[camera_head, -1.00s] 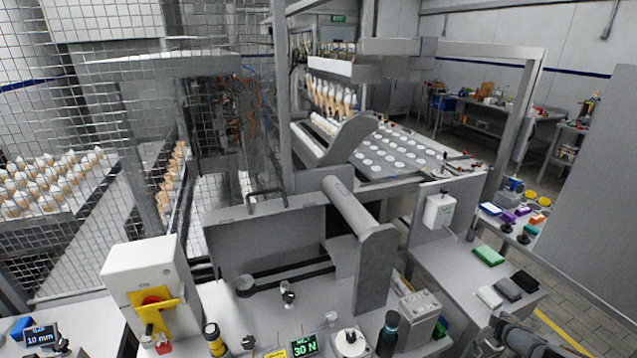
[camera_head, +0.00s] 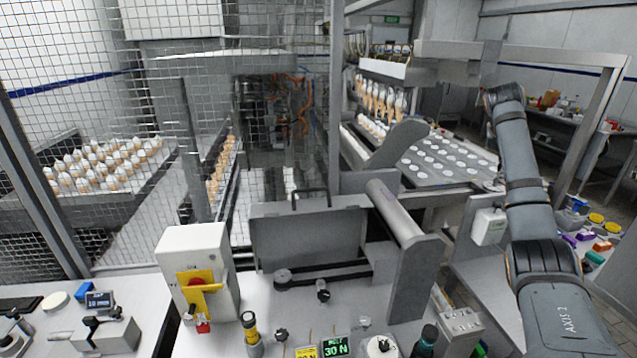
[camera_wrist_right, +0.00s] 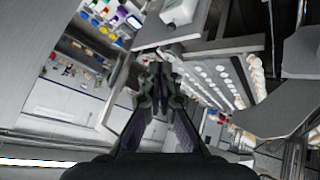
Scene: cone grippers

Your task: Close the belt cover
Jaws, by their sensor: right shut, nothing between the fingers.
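The belt cover (camera_head: 308,238) is a grey panel with a dark handle (camera_head: 311,194) on its top edge. My right arm rises at the right of the head view, well apart from the cover. My right gripper (camera_wrist_right: 157,95) shows in the right wrist view, its fingers together and empty; I cannot make it out in the head view. My left gripper is in neither view.
A grey roller and upright plate (camera_head: 412,275) stand right of the cover. A white switch box (camera_head: 198,272) with a yellow-red knob stands left. Mesh fencing is behind.

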